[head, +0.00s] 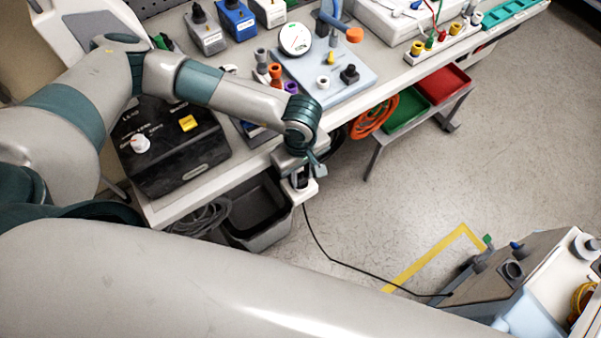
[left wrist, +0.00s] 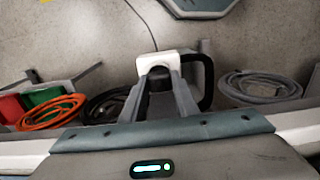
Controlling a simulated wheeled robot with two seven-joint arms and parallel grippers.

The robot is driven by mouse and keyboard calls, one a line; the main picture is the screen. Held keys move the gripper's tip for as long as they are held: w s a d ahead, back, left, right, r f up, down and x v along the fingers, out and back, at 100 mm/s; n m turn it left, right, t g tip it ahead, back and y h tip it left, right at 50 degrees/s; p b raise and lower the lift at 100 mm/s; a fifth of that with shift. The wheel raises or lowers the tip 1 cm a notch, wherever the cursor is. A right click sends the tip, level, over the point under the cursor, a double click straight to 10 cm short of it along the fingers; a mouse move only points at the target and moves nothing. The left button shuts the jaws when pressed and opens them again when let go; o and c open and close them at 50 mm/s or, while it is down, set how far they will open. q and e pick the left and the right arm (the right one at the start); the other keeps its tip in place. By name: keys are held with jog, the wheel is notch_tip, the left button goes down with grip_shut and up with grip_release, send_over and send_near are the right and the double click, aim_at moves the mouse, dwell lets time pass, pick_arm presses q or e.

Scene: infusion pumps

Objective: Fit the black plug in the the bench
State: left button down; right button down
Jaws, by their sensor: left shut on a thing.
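My left gripper (head: 308,168) points down at the front edge of the bench (head: 170,208). It is shut on the black plug (head: 301,182), which shows dark between the fingers in the left wrist view (left wrist: 159,82). A white socket-like block (head: 303,195) is right at the plug; it also shows just beyond the fingertips in the left wrist view (left wrist: 168,60). I cannot tell how deep the plug sits in it. A thin black cord (head: 322,247) runs from the plug down to the cart at the lower right. My right gripper is not in view.
A black bin (head: 262,238) is below the bench edge, beside grey coiled hose (head: 203,218). Orange coils (head: 376,115) and green (head: 405,112) and red (head: 443,82) trays are to the right. A cart (head: 500,268) stands lower right. The floor between is mostly clear.

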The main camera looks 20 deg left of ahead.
pick_arm(q)
jog(key=shift+f, duration=0.1)
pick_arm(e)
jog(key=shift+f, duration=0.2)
pick_arm(q)
jog(key=c, duration=1.3)
grip_release()
notch_tip(320, 180, up, 18)
jog(key=b, duration=0.5)
jog(key=shift+f, duration=0.25)
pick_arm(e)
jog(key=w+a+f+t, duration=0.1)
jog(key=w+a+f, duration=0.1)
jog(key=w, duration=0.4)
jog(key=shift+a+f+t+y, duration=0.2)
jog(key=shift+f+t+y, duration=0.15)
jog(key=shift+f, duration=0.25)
